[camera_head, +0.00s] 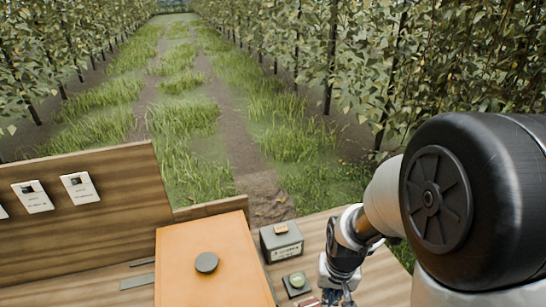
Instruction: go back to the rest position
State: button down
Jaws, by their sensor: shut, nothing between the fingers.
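My arm comes in from the right edge, with a large black joint in the foreground and a pale grey link behind it. Its wrist hangs down over the right part of the wooden deck. My gripper (338,297) points down at the bottom edge of the picture, which cuts off its fingertips. It is shut with nothing in it. No pear shows in this view.
An orange box (205,240) with a dark round knob stands left of my gripper. A grey box (282,241) and a small dark device with a green top (297,284) lie between. A wooden panel (95,195) with white cards rises at left. Grass and leafy rows lie beyond.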

jog(key=s+r+n+t+b, duration=0.1)
jog(key=s+r+t, duration=0.2)
jog(key=s+r, duration=1.2)
notch_tip(320, 180, up, 4)
jog(key=shift+r+n+t, duration=0.1)
jog(key=shift+n+t, duration=0.2)
jog(key=shift+n, duration=0.1)
